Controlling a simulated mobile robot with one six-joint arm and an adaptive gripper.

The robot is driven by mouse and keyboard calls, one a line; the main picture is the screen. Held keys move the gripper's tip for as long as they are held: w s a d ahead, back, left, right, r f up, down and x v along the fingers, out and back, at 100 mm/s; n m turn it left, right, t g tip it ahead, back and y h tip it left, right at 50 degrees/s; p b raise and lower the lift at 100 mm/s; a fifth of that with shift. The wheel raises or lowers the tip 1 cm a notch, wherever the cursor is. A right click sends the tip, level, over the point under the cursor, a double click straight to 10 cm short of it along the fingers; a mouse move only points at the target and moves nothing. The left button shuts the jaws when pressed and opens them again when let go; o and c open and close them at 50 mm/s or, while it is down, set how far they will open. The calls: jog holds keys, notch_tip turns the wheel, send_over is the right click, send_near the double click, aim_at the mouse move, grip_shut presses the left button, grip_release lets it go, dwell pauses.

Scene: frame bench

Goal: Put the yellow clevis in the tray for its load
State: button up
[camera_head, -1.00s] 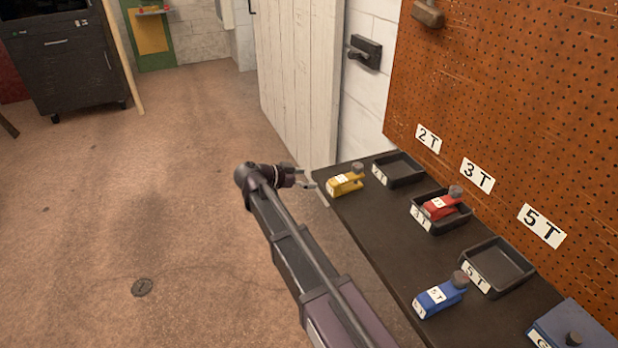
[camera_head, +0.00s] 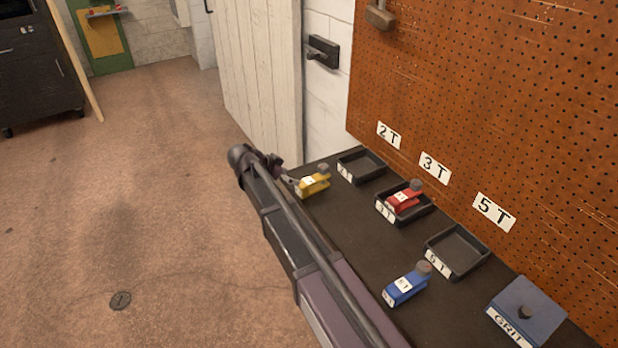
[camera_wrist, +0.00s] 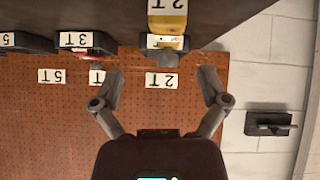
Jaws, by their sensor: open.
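The yellow clevis (camera_head: 312,186) lies on the dark bench near its left front edge. In the wrist view the clevis (camera_wrist: 166,24) shows upside down at the top, with a white label reading 2 T. The 2T tray (camera_head: 376,175) stands behind it on the bench and looks empty; in the wrist view it is mostly hidden behind the clevis. My gripper (camera_wrist: 160,73) is open and empty, its fingers spread either side of the clevis's line, apart from it. In the head view my gripper (camera_head: 287,178) is just left of the clevis, partly hidden by my arm.
A red clevis (camera_head: 403,200) sits in the 3T tray (camera_head: 381,212). A blue clevis (camera_head: 406,287) lies in front of the empty 5T tray (camera_head: 458,250). A blue GRIT box (camera_head: 525,308) stands at the right end. The orange pegboard (camera_head: 490,100) rises behind the bench.

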jog(key=w+d+r+g+y+p, duration=0.1)
jog(key=p, duration=0.2)
jog(key=w+d+r+g+y+p, duration=0.1)
jog(key=d+r+y+p, duration=0.1)
jog(key=p, duration=0.1)
jog(key=shift+w+d+r+g, duration=0.2)
jog(key=shift+w+g, duration=0.1)
jog(key=shift+g, duration=0.1)
notch_tip(320, 180, up, 5)
jog(key=w+d+g+y+p, duration=0.2)
jog(key=y+p, duration=0.3)
jog(key=p, duration=0.2)
jog(key=shift+w+d, duration=0.4)
jog(key=shift+f, duration=0.15)
jog(key=b, duration=0.9)
send_over(310, 180)
jog(key=f, duration=0.8)
jog(key=shift+w+d+f, duration=0.1)
jog(key=shift+w+f, duration=0.1)
jog(key=shift+w, duration=0.1)
jog(key=shift+s+f+b, duration=0.2)
jog(key=shift+f+b, duration=2.2)
jog(key=shift+f, duration=0.2)
